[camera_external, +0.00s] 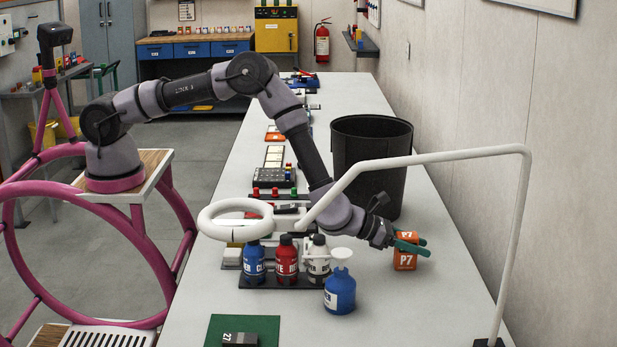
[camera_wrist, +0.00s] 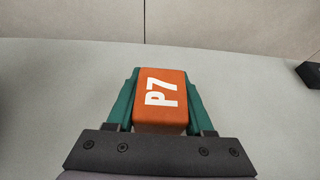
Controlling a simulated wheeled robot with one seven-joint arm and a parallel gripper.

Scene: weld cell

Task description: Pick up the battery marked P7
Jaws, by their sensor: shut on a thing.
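The orange battery marked P7 (camera_external: 405,262) stands on the right part of the long pale table in the external view. In the wrist view the battery (camera_wrist: 160,100) shows its white P7 label between two green fingers. My gripper (camera_external: 408,246) is shut on it, with one finger on each side. The battery's lower end is at or very near the tabletop; I cannot tell whether it touches.
A black bin (camera_external: 372,160) stands behind my wrist. A white ring lamp (camera_external: 235,218) on a bent arm hangs over the table. Bottles in a rack (camera_external: 286,259), a blue bottle (camera_external: 340,292) and a dark block on a green mat (camera_external: 262,325) stand nearby.

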